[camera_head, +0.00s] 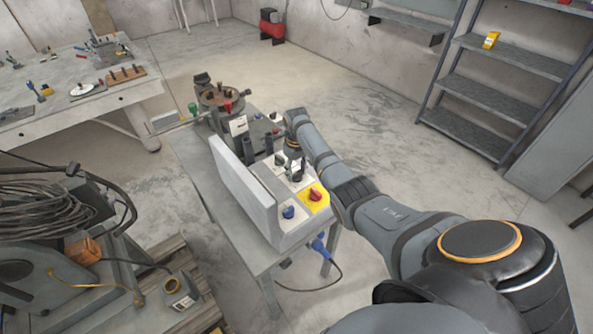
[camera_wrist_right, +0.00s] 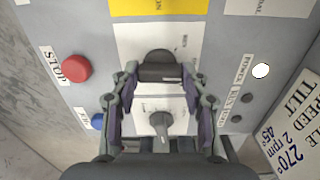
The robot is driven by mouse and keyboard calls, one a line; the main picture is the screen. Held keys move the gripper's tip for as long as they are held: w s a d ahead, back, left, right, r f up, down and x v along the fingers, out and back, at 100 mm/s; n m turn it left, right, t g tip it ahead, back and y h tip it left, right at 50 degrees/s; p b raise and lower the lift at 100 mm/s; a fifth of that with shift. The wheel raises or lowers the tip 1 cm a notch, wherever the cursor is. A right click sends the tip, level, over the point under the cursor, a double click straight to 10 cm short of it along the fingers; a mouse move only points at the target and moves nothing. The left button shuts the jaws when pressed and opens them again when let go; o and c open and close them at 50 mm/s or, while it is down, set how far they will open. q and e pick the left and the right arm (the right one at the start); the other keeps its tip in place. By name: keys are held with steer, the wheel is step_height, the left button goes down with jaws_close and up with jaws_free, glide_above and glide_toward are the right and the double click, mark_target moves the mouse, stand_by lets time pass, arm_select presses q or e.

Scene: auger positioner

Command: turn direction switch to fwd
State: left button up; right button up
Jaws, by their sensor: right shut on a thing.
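The direction switch (camera_wrist_right: 160,65) is a black knob on a white label plate of the grey control panel, in the right wrist view. Small lettering, seemingly "REV", is printed beyond it to the right. My right gripper (camera_wrist_right: 159,75) has its fingertips on both sides of this knob and is shut on it. The knob's exact pointing is hard to tell between the fingers. In the head view, my right gripper (camera_head: 296,168) is down at the control box (camera_head: 262,207), and its fingers hide the switch. My left gripper is not in view.
A second knob (camera_wrist_right: 161,121) lies between my fingers, nearer the palm. A red STOP button (camera_wrist_right: 76,68) and a blue button (camera_wrist_right: 97,121) are left; a lit white power lamp (camera_wrist_right: 260,70) is right. A red switch on yellow (camera_head: 315,195) is near my gripper.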

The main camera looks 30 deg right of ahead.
mark_target(296, 172)
steer(key=m+p, duration=0.2)
steer(key=m, duration=0.1)
steer(key=shift+r+m, duration=0.2)
steer(key=shift+m, duration=0.1)
steer(key=m+p, duration=0.1)
steer(key=m, duration=0.2)
steer(key=shift+f+p, duration=0.1)
steer(key=shift+p, duration=0.3)
steer(key=shift+w+m+p, duration=0.1)
steer(key=shift+m+p, duration=0.2)
steer(key=shift+m, duration=0.6)
steer(key=o, duration=1.1)
steer(key=shift+f, duration=0.1)
steer(key=shift+o, duration=0.2)
step_height(296, 172, up, 12)
